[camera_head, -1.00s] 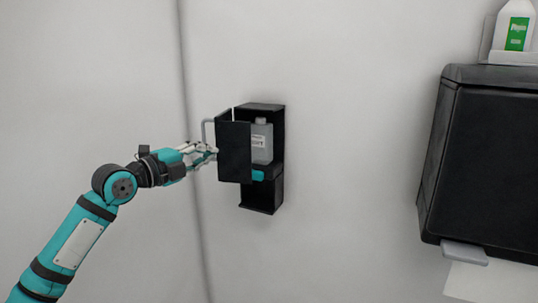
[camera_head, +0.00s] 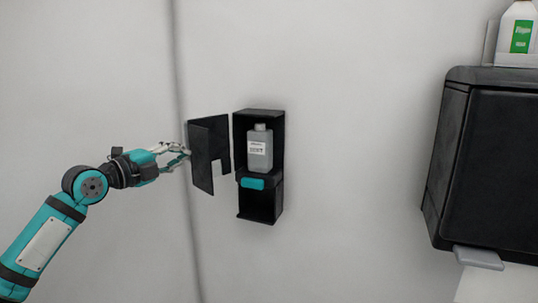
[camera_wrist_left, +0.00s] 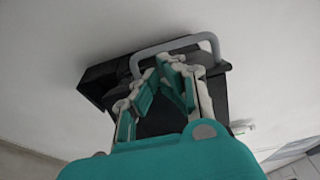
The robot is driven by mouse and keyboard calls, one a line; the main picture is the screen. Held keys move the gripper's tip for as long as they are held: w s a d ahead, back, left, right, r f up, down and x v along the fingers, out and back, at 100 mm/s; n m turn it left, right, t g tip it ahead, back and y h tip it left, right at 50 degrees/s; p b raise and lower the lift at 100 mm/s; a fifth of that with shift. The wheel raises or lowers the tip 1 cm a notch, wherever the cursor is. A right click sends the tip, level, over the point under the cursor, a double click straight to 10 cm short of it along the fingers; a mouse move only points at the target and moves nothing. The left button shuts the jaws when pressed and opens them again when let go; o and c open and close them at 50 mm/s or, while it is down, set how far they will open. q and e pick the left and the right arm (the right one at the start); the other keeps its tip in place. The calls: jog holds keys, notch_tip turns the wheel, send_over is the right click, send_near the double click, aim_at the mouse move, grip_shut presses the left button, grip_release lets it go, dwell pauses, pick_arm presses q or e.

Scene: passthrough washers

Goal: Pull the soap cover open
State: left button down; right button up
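The soap cover (camera_head: 203,155) is a black panel swung out to the left of the black soap dispenser box (camera_head: 278,165) on the wall. The box front is open, and a grey soap bottle (camera_head: 258,158) with a white label stands inside above a teal tab (camera_head: 253,183). My left gripper (camera_head: 186,152) is at the cover's outer side. In the left wrist view, the grey handle (camera_wrist_left: 172,46) loops around the fingertips (camera_wrist_left: 176,66). Whether the fingers clamp it is unclear. My right gripper is not in view.
A large black dispenser (camera_head: 492,165) hangs at the right with a grey piece (camera_head: 478,258) below it. A white bottle with a green label (camera_head: 517,32) stands on top. The wall between the two dispensers is clear.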

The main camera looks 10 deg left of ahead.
pick_arm(q)
jog(key=shift+w+d+f, duration=0.1)
jog(key=shift+d+f, duration=0.05)
jog(key=shift+f, duration=0.15)
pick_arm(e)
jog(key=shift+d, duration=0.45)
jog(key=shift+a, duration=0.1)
pick_arm(q)
jog(key=v, duration=1.2)
jog(key=shift+r, duration=0.15)
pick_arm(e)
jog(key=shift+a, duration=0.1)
